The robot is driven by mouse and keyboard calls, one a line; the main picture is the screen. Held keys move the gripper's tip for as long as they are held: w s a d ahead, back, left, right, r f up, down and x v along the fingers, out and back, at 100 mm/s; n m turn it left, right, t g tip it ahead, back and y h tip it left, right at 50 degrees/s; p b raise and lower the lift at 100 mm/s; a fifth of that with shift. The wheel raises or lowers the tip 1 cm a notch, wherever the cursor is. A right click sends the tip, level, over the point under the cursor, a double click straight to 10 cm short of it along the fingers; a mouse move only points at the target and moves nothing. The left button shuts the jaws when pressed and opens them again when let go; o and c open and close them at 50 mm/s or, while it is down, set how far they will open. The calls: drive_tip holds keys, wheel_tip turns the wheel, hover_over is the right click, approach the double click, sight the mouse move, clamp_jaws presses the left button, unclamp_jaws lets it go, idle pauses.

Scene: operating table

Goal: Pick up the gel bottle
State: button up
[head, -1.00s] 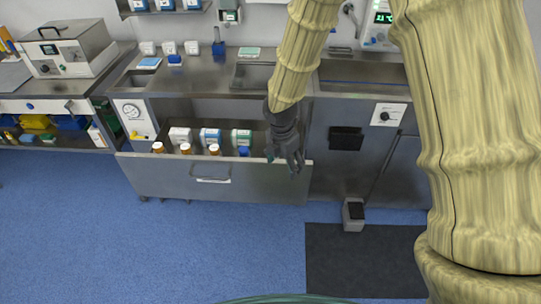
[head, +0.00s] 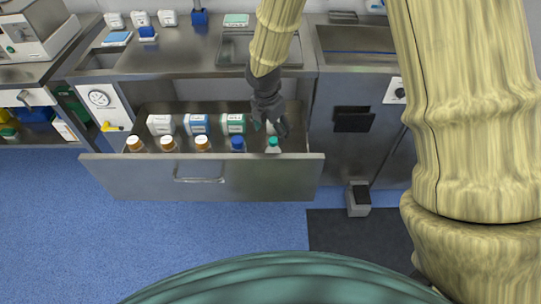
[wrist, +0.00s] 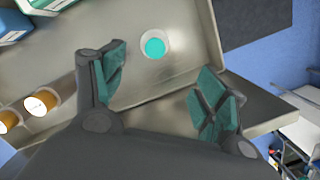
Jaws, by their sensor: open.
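A clear bottle with a teal cap (head: 273,145), which looks like the gel bottle, stands upright near the right end of the open drawer (head: 250,178). In the wrist view its cap (wrist: 155,47) shows from above. My gripper (head: 271,128) hangs over the drawer's right end, just behind and above this bottle. In the wrist view my gripper (wrist: 162,72) is open and empty, with teal pads. The cap lies in the gap between the fingers, toward the fingertip side. Whether the fingers are level with the bottle cannot be told.
A blue-capped bottle (head: 238,144) and several white-capped brown bottles (head: 168,144) stand left along the drawer front. Boxes (head: 232,123) stand behind them. The drawer's front wall and the counter (head: 180,62) bound the space. A foot pedal (head: 358,198) stands on the floor.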

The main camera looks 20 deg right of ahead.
sight(274, 147)
drive_tip(key=shift+w+f+b, duration=0.2)
drive_tip(key=shift+w+f, duration=0.05)
drive_tip(key=shift+f, duration=0.3)
drive_tip(key=shift+w+f+b, duration=0.2)
drive_tip(key=shift+f, duration=0.3)
drive_tip(key=f, duration=0.3)
drive_tip(key=d+f, duration=0.1)
drive_tip(key=shift+w+f, duration=0.2)
drive_tip(key=shift+f, duration=0.2)
drive_tip(key=shift+w+d+f+p, duration=0.1)
drive_tip(key=shift+w+f+p, duration=0.1)
drive_tip(key=shift+f, duration=0.7)
drive_tip(key=shift+w+d+f+p, duration=0.15)
drive_tip(key=shift+f+p, duration=0.1)
drive_tip(key=shift+f, duration=0.6)
drive_tip(key=shift+w+d+f+p, duration=0.1)
drive_tip(key=shift+w+f+p, duration=0.1)
drive_tip(key=shift+f, duration=0.7)
drive_tip(key=c, duration=1.1)
drive_tip(key=shift+c, duration=0.6)
drive_tip(key=shift+r, duration=0.15)
